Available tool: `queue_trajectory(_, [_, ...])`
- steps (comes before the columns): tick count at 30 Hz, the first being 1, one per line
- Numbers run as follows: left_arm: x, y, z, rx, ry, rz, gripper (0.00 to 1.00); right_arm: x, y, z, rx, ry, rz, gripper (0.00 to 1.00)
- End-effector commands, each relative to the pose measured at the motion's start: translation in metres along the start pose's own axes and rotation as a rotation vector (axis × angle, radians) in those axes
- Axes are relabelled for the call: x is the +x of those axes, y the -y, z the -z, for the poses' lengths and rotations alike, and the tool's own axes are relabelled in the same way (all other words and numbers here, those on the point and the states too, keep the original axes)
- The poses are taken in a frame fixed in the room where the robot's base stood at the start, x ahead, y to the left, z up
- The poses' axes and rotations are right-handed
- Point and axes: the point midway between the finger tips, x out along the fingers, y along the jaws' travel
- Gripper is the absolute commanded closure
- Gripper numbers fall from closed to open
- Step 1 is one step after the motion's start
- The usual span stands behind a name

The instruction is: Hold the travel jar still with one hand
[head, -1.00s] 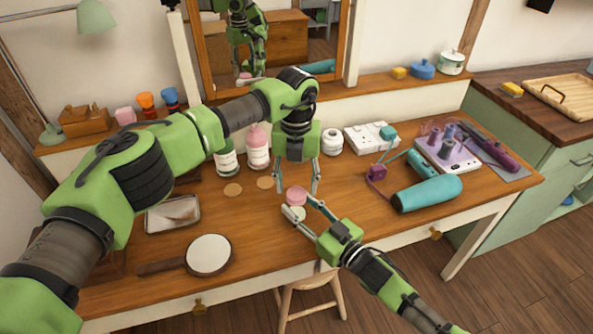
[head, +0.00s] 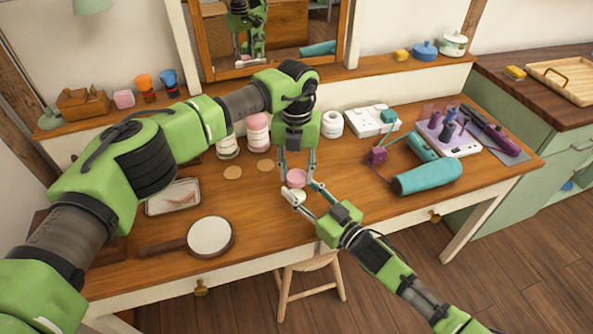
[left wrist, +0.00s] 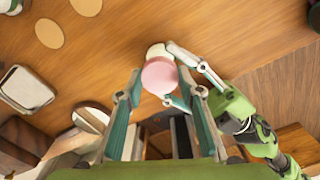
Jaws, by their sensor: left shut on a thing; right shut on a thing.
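The travel jar (head: 295,195) is a small whitish jar with a pink lid (head: 296,178), near the middle of the dressing table. My right gripper (head: 305,191) comes from the lower right and is shut on the jar's pale body, low down. My left gripper (head: 297,174) points down from above, with its fingers on either side of the pink lid, shut on it. In the left wrist view the lid (left wrist: 160,76) lies between the left fingers, and the white jar (left wrist: 157,50) shows past it. The fingers partly hide the jar's body.
Two large tubs (head: 257,134) stand behind left, with two tan discs (head: 233,172) before them. A hand mirror (head: 210,237) and a metal tray (head: 173,197) lie left. The front tabletop is mostly clear.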

Motion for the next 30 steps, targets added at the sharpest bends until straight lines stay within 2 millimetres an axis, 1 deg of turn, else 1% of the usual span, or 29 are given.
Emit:
queue_trajectory(12, [0.0001,-0.0008,-0.0006,0.734,0.001,-0.001,0.92,-0.0001,-0.0002,-0.0002,0.000,0.000,0.000,1.00])
queue_trajectory(15, [0.0002,-0.0009,-0.0007,0.889,0.001,-0.002,0.92,-0.0001,-0.0002,-0.0001,0.000,0.000,0.000,1.00])
queue_trajectory(16, [0.0002,-0.0009,-0.0007,0.927,0.001,-0.001,0.92,-0.0001,-0.0002,-0.0001,0.000,0.000,0.000,1.00])
queue_trajectory(20, [0.0003,-0.0009,-0.0007,0.925,0.001,-0.001,0.92,-0.0001,-0.0002,-0.0002,0.000,0.000,0.000,1.00])
queue_trajectory(21, [0.0003,-0.0009,-0.0007,0.924,0.001,-0.001,0.64,-0.0001,-0.0002,-0.0002,0.000,0.000,0.000,1.00])
queue_trajectory(23, [0.0003,-0.0009,-0.0007,0.923,0.001,-0.001,0.48,-0.0002,-0.0002,-0.0002,0.000,0.000,0.000,1.00])
queue_trajectory(24, [0.0003,-0.0009,-0.0006,0.923,0.001,-0.001,0.46,-0.0002,-0.0001,-0.0002,0.000,0.000,0.000,1.00])
queue_trajectory(30, [0.0004,-0.0006,-0.0005,0.923,0.000,0.000,0.46,-0.0001,-0.0001,-0.0002,0.000,0.000,0.000,1.00])
